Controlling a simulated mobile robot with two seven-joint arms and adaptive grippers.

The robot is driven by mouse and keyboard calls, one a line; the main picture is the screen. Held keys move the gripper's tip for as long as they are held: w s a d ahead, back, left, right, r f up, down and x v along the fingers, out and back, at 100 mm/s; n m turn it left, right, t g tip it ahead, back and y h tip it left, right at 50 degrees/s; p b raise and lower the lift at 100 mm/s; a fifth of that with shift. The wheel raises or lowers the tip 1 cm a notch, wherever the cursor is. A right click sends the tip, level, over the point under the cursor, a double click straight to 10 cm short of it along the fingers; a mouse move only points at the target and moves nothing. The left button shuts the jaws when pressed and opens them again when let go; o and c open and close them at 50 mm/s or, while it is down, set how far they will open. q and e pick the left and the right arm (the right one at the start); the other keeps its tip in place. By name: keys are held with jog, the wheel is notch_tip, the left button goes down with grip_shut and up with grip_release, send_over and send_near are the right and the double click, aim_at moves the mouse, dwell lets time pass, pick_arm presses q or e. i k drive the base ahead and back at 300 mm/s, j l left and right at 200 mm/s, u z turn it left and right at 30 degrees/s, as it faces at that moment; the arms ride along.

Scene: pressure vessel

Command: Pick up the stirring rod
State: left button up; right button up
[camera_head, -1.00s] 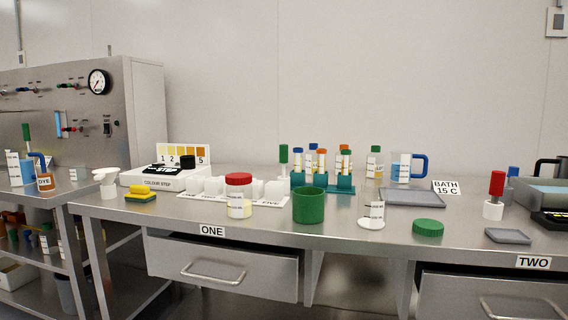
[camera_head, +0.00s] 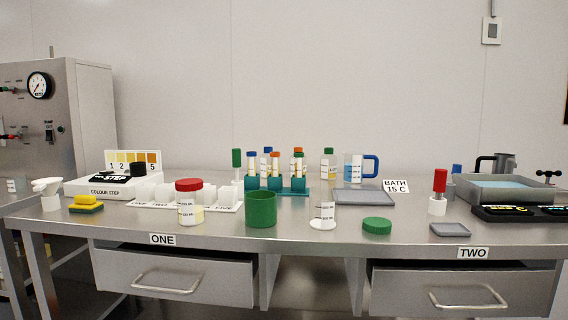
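No stirring rod can be told for certain in the head view. A red-handled tool (camera_head: 439,182) stands upright in a white holder (camera_head: 437,206) at the right of the bench. A green-handled piece (camera_head: 237,159) stands upright at the back, left of the tube rack; its lower part is partly hidden. A clear cylinder (camera_head: 326,211) with a label stands on a round white foot near the front middle; whether anything thin is in it cannot be told. Neither of my grippers is in view.
On the steel bench (camera_head: 340,233) stand a green cup (camera_head: 261,209), red-capped jar (camera_head: 190,203), green lid (camera_head: 377,225), grey tray (camera_head: 363,197), small grey dish (camera_head: 450,230) and water bath (camera_head: 505,188). Two drawers are shut below. Bare steel shows along the front edge.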

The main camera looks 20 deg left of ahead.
aim_at(236, 153)
jog(key=i+j+z, duration=0.1)
jog(key=j+z, duration=0.55)
jog(key=i+j+z, duration=0.1)
jog(key=z, duration=0.25)
jog(key=j+z, duration=0.15)
jog(key=j, duration=0.45)
jog(key=k+j+z, duration=0.1)
jog(key=j, duration=0.5)
